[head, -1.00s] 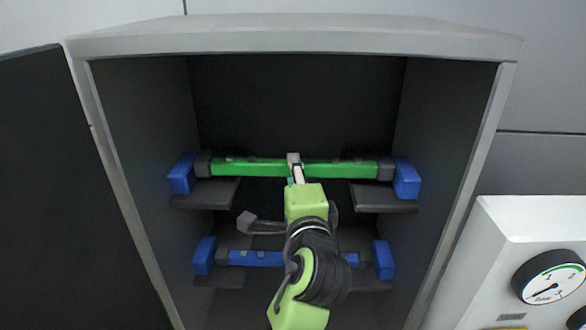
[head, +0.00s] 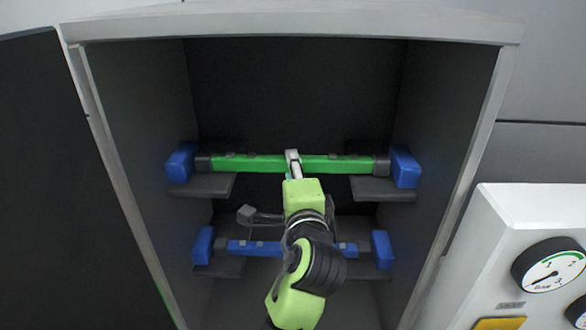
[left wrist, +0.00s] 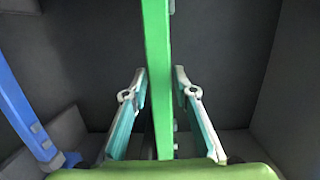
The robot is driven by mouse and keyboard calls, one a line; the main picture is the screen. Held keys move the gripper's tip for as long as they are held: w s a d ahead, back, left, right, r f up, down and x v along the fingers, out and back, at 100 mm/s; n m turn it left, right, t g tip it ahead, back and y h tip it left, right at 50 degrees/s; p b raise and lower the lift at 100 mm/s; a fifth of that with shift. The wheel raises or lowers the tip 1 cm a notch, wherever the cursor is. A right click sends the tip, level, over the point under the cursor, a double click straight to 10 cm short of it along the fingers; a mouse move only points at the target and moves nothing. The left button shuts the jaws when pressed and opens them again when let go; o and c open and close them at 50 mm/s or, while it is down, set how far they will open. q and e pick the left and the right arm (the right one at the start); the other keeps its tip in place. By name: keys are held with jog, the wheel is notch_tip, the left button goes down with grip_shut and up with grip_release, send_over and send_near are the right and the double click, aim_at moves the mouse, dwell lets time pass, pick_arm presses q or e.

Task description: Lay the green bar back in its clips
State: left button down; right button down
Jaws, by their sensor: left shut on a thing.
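The green bar (head: 250,163) lies level across the upper part of the cabinet, its dark ends beside a blue end block on the left (head: 181,163) and one on the right (head: 405,167). Dark ledges (head: 205,187) are below both ends. I cannot tell whether the bar touches them or sits in clips. My left gripper (head: 292,156) is shut on the green bar near its middle. In the left wrist view the green bar (left wrist: 156,60) runs between the two fingers of my left gripper (left wrist: 160,85). My right gripper is not in view.
A blue bar (head: 255,248) spans lower blue blocks (head: 203,246), partly hidden by my left arm. Cabinet side walls (head: 140,120) flank the space, with an open dark door (head: 40,180) at left. A gauge panel (head: 500,215) stands at right.

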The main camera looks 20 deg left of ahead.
pick_arm(q)
jog(key=shift+f, duration=0.15)
jog(key=c, duration=1.6)
grip_release()
jog(key=shift+s+d, duration=0.1)
jog(key=shift+s, duration=0.05)
